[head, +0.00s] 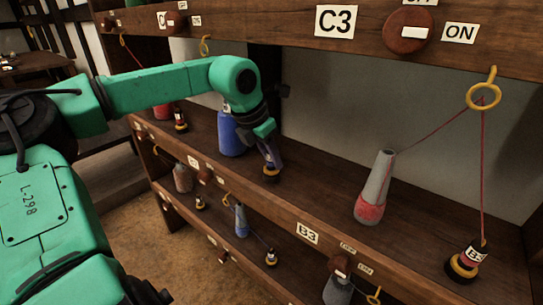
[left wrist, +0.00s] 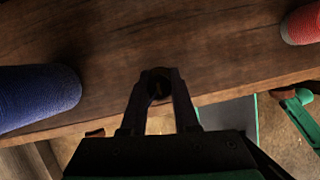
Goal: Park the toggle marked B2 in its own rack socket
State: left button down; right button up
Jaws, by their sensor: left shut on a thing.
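My left gripper (head: 268,160) reaches in over the upper shelf, pointing down, with its fingers shut on a dark toggle (head: 271,174). A yellow ring shows low on this toggle, close to the shelf board. Its mark is hidden by the fingers, so I cannot read B2 on it, nor tell whether it is seated in a socket. In the left wrist view, the toggle's dark round top (left wrist: 158,84) sits between the fingertips. A blue bobbin (head: 231,134) stands just left of the gripper; it also shows in the left wrist view (left wrist: 38,98). My right gripper is not in view.
A grey and red bobbin (head: 370,205) stands right of the gripper. A toggle marked B3 (head: 466,259) stands at the right, its red cord running up through a yellow ring (head: 483,95). The C3 beam (head: 336,21) spans above. Shelf board between gripper and grey bobbin is clear.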

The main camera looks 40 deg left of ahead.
pick_arm(q)
jog(key=shift+f, duration=0.25)
jog(key=c, duration=0.7)
grip_release()
jog(key=shift+o, duration=0.2)
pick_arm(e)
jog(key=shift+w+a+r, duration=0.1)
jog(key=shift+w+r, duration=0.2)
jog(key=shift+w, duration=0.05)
pick_arm(q)
jog(key=shift+r, duration=0.15)
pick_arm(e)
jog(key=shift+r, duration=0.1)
